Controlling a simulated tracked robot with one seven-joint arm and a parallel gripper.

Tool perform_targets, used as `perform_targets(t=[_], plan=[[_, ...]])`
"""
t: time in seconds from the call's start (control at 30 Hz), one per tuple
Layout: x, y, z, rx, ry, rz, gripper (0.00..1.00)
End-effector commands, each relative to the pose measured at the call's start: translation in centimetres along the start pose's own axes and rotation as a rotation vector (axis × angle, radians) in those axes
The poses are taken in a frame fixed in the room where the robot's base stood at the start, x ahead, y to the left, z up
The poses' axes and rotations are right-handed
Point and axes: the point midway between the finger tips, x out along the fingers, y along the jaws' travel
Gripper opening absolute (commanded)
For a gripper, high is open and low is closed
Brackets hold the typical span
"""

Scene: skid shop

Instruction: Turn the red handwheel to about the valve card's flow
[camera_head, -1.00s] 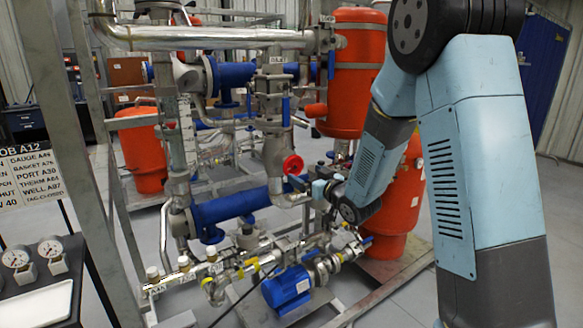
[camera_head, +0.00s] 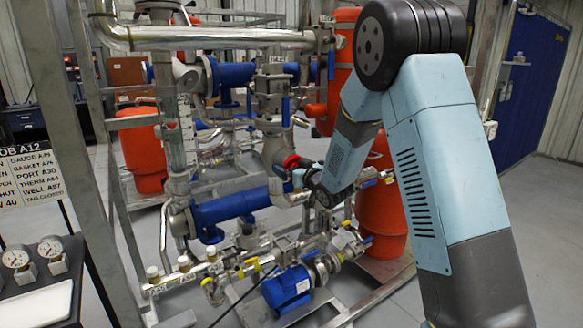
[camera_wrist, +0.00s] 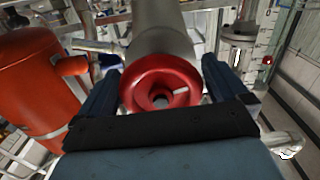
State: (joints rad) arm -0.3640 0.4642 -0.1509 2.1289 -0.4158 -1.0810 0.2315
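The red handwheel (camera_head: 290,161) sits on the pipework in the middle of the skid, partly hidden by my gripper (camera_head: 299,173). In the wrist view the handwheel (camera_wrist: 161,88) faces me, with a pale mark on the right of its rim. My gripper's fingers (camera_wrist: 161,82) stand on either side of it, spread apart, with small gaps or near contact at the rim. A card (camera_head: 30,178) at the left edge reads "JOB A12" and ends with a "40" line; its left side is cut off.
A graduated scale (camera_wrist: 265,35) with a red marker stands at the upper right of the wrist view. Red tanks (camera_head: 380,205), blue pipes (camera_head: 230,205) and a blue pump (camera_head: 287,290) crowd around the wheel. Two gauges (camera_head: 52,250) stand on a bench at left.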

Motion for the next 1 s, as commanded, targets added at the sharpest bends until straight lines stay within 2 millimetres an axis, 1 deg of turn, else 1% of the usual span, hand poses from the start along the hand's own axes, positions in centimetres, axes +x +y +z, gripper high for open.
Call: perform_targets(t=[0.03, 0.07, 0.43, 0.57, 0.83, 1.0], plan=[[-0.01, 0.0, -0.01, 0.0, 0.0, 0.0, 0.95], [-0.01, 0.0, -0.01, 0.0, 0.0, 0.0, 0.92], [-0.02, 0.02, -0.02, 0.0, 0.0, 0.0, 0.57], [-0.03, 0.05, -0.03, -0.014, 0.0, 0.001, 0.57], [-0.04, 0.08, -0.05, -0.138, 0.001, 0.001, 0.57], [-0.02, 0.02, -0.05, -0.159, 0.001, 0.0, 0.57]])
